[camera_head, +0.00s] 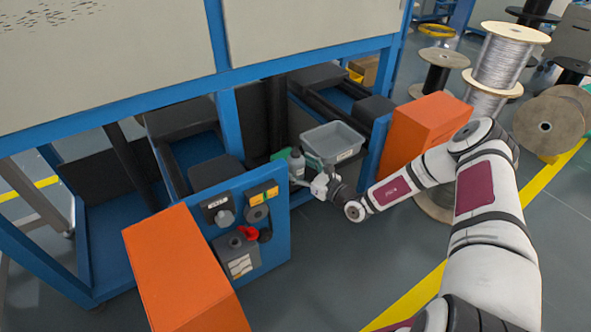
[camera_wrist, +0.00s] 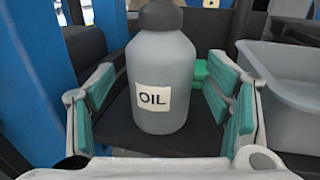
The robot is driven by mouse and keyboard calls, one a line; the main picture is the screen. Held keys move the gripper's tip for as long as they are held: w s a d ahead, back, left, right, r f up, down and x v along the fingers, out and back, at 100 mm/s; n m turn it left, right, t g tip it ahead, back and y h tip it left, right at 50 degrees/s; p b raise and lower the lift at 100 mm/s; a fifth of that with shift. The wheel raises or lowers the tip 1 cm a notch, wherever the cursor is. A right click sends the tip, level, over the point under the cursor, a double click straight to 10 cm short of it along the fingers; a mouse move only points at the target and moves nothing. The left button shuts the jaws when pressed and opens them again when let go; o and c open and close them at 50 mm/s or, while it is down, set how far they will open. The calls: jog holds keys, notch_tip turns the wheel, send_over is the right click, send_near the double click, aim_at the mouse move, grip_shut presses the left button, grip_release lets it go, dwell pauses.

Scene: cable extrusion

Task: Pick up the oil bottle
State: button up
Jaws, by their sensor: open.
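The oil bottle (camera_wrist: 161,75) is grey with a dark cap and a white label reading OIL. It stands upright on a dark surface (camera_wrist: 205,137) in the wrist view. In the head view the bottle (camera_head: 297,163) is small, between the blue machine frames. My gripper (camera_wrist: 168,97) is open, with its green-padded fingers on either side of the bottle. A gap shows between the bottle and the right finger; the left finger is close to it, and I cannot tell whether they touch. My gripper (camera_head: 309,181) also shows in the head view, at the bottle's lower part.
A grey bin (camera_head: 333,142) stands just right of the bottle, close to my gripper; it also shows in the wrist view (camera_wrist: 285,90). A green object (camera_wrist: 203,70) lies behind the bottle. Blue posts and an orange box (camera_head: 425,132) flank the space. Wire spools stand farther right.

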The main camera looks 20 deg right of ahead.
jog(key=shift+x, duration=1.05)
jog(key=c, duration=1.4)
jog(key=shift+o, duration=0.2)
jog(key=shift+r, duration=0.1)
